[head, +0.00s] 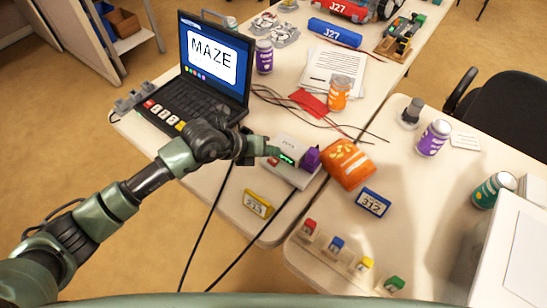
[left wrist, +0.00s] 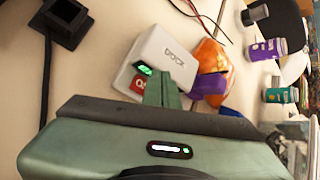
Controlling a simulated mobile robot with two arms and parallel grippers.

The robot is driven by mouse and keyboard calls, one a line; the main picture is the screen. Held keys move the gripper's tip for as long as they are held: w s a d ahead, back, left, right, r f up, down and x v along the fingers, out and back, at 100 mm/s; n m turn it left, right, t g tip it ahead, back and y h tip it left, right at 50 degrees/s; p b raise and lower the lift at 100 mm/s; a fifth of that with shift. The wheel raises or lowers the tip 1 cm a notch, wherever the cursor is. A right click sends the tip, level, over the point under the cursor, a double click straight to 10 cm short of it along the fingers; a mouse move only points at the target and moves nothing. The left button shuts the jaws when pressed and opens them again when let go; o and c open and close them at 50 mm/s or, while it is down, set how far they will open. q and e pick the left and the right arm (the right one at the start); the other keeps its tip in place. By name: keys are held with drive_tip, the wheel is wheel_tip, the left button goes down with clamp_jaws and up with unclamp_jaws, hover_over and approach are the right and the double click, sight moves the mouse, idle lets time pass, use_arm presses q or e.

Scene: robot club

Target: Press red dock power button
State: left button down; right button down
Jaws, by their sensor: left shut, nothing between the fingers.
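The white dock (head: 294,178) lies on the table just beyond my left gripper. It has a lit green display (head: 287,159) and a red button (head: 272,163) on its near-left part. The left wrist view also shows the white dock (left wrist: 168,48), its green display (left wrist: 144,69) and the red button (left wrist: 137,85), partly covered by my fingers. My left gripper (head: 271,151) is shut and empty, its tips over the dock's near edge beside the red button. I cannot tell whether they touch it. My right gripper is not in view.
A purple block (head: 311,158) stands at the dock's right end, beside an orange bag (head: 348,165). A laptop (head: 215,60) sits behind my left arm. Dark cables (head: 300,112) run behind the dock. A yellow timer (head: 257,204) and a blue one (head: 373,203) stand nearer.

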sight(271, 161)
use_arm(q)
wheel_tip(271, 161, up, 6)
drive_tip(key=p, duration=0.4)
drive_tip(key=shift+f, duration=0.15)
